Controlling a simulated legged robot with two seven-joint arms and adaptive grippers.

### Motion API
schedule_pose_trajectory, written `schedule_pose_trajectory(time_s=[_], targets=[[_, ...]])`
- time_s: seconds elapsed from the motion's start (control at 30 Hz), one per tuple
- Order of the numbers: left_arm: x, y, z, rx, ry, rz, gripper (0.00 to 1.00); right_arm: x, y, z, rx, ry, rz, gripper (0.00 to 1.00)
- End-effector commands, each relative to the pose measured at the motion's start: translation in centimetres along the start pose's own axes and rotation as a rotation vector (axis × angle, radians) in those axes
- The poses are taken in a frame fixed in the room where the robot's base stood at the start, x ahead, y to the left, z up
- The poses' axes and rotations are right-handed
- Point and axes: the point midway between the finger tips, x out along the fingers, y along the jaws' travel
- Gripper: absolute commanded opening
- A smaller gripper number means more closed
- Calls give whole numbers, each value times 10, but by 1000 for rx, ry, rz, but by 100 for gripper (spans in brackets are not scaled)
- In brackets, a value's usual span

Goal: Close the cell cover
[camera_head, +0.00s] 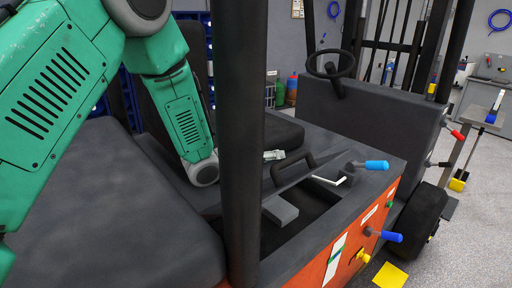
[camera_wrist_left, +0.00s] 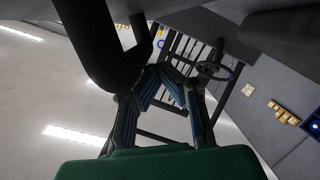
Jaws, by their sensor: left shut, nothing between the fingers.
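The dark cell cover (camera_head: 297,178) with its black loop handle (camera_head: 289,164) lies at the far edge of the cell opening (camera_head: 308,207) in the orange-sided truck body. The opening is uncovered, and a grey block (camera_head: 280,210) shows in it. My left arm reaches down from the left behind the black post. Just right of the post, a small pale-green end, seemingly my left gripper (camera_head: 273,155), shows close to the handle; contact cannot be told. In the left wrist view its fingers (camera_wrist_left: 166,70) come together with nothing held. My right gripper is not in view.
The thick black post (camera_head: 244,140) stands in front of the arm and hides part of it. A blue-tipped lever (camera_head: 376,165) stands right of the opening. A black seat cushion (camera_head: 285,132) lies behind, a steering wheel (camera_head: 331,63) beyond.

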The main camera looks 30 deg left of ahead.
Motion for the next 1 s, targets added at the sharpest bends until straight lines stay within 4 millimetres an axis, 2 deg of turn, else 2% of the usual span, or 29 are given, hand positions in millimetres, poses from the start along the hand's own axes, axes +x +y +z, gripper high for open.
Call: schedule_pose_trajectory(time_s=[0.03,0.17,0.4,0.87,1.0], targets=[[3,8,9,4,-3,4,0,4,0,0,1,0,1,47],[6,16,21,7,-2,4,0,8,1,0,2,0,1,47],[6,7,30,-5,0,10,0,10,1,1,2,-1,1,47],[6,10,28,-2,2,8,0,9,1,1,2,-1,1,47],[6,14,20,-4,3,8,0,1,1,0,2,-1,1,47]])
